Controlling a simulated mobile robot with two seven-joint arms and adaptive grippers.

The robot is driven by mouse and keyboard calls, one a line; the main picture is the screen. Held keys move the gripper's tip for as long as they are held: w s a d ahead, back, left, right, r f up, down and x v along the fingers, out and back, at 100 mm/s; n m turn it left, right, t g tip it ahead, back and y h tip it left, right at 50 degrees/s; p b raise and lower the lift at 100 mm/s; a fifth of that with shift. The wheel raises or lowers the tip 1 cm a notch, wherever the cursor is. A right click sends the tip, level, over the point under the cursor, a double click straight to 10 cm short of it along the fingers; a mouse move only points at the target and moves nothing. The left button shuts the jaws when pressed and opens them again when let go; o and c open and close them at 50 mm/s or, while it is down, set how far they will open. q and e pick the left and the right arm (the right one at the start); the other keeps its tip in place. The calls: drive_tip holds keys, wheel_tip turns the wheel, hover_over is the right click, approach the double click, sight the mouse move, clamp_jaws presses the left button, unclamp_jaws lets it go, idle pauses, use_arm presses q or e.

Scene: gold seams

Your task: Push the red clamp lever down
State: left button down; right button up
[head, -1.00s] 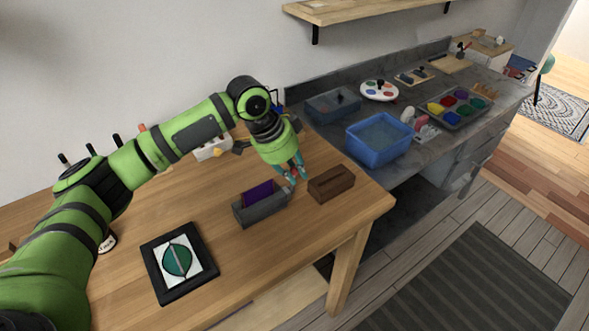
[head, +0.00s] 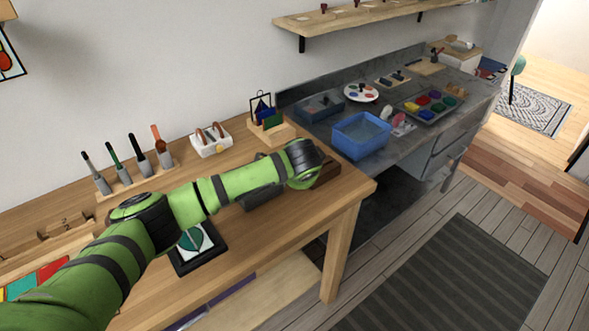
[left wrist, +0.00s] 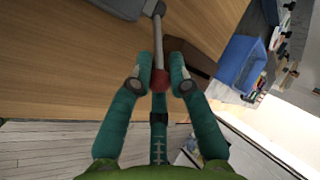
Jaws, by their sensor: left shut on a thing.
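The red clamp lever shows in the left wrist view as a grey rod with a red knob (left wrist: 160,82). The rod runs up the picture to the grey clamp body (left wrist: 120,8), which is cut off by the top edge. My left gripper (left wrist: 160,85) has its teal fingers on both sides of the knob and is shut on it. In the head view my green arm hides that gripper and the lever. Only a strip of the grey clamp body (head: 262,201) shows below the arm. My right gripper is in neither view.
A dark brown block (left wrist: 190,60) stands beside the lever. A black-framed picture (head: 213,258) lies under my arm. A tool rack (head: 140,183), a white holder (head: 211,142) and a wooden stand (head: 272,131) line the wall. A blue tub (head: 360,135) stands on the grey counter.

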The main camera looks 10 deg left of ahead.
sight(304, 201)
use_arm(q)
drive_tip(key=shift+s+d+f+t+y, duration=0.35)
drive_tip(key=shift+d+f+t+y, duration=0.15)
drive_tip(key=shift+f+t, duration=0.15)
drive_tip(key=shift+d+f+m+y, duration=0.1)
drive_tip(key=shift+f+m+y, duration=0.2)
drive_tip(key=shift+f+y, duration=0.1)
drive_tip(key=shift+s+d+f+t+y+b, duration=0.2)
drive_tip(key=shift+f+t+y+b, duration=0.25)
drive_tip(key=shift+t+b, duration=0.25)
drive_tip(key=shift+f+m+t+y+b, duration=0.3)
drive_tip(key=shift+f+t+y+b, duration=0.05)
drive_tip(key=shift+f+t+y, duration=0.1)
drive_tip(key=shift+f+t+b, duration=0.15)
drive_tip(key=shift+t+b, duration=0.15)
drive_tip(key=shift+f+y, duration=0.1)
drive_tip(key=shift+y, duration=0.2)
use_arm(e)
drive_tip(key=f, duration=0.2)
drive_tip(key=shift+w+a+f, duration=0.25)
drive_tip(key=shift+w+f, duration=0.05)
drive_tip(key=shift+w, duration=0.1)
use_arm(q)
drive_tip(key=c, duration=1.1)
unclamp_jaws()
drive_tip(key=shift+s, duration=0.1)
drive_tip(key=shift+c, duration=0.2)
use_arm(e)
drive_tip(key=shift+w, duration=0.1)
